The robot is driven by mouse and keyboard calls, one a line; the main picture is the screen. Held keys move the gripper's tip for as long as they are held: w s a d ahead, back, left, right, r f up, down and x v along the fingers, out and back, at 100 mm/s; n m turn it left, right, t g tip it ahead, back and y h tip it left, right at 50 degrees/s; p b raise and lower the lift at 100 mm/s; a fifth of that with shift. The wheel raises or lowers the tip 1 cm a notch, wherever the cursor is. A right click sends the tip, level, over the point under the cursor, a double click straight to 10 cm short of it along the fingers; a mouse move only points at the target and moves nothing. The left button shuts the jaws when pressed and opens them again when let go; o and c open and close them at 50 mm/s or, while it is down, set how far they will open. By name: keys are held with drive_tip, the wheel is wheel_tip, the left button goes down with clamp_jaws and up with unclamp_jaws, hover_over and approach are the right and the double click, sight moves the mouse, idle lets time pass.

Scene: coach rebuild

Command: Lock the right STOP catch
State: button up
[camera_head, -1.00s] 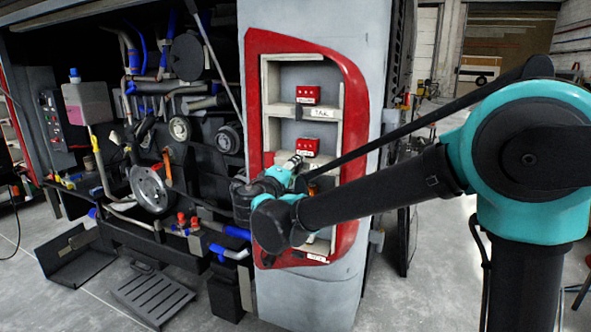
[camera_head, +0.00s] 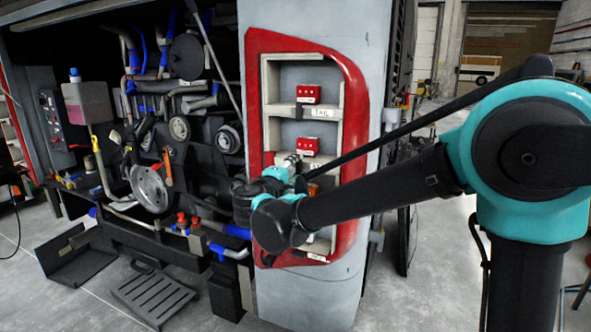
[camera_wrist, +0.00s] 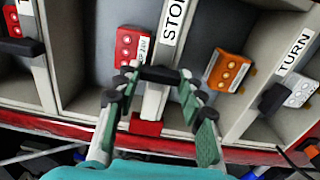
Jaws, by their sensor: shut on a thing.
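The STOP label (camera_wrist: 174,20) is on a pale divider in the wrist view. A black catch bar (camera_wrist: 160,75) lies across this divider below the label. My gripper (camera_wrist: 160,82) has a green-padded finger at each end of the bar and is shut on it. A red lamp unit (camera_wrist: 129,47) sits left of the divider and an orange lamp unit (camera_wrist: 226,70) sits right of it. In the head view my gripper (camera_head: 291,162) is at the STOP shelf, and the catch is hidden there. Whether the catch is locked I cannot tell.
A red frame (camera_head: 354,100) borders the shelves. The TAIL shelf label (camera_head: 322,113) is above. In the wrist view the TURN label (camera_wrist: 294,53) and another black catch (camera_wrist: 271,99) are on the right. The engine bay (camera_head: 165,140) is open at the left.

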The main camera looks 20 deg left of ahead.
drive_tip(key=o, duration=1.2)
drive_tip(key=shift+c, duration=0.2)
drive_tip(key=shift+s, duration=0.15)
drive_tip(key=s+a, duration=0.1)
drive_tip(key=s, duration=1)
drive_tip(key=shift+s, duration=0.4)
drive_tip(key=shift+w, duration=0.1)
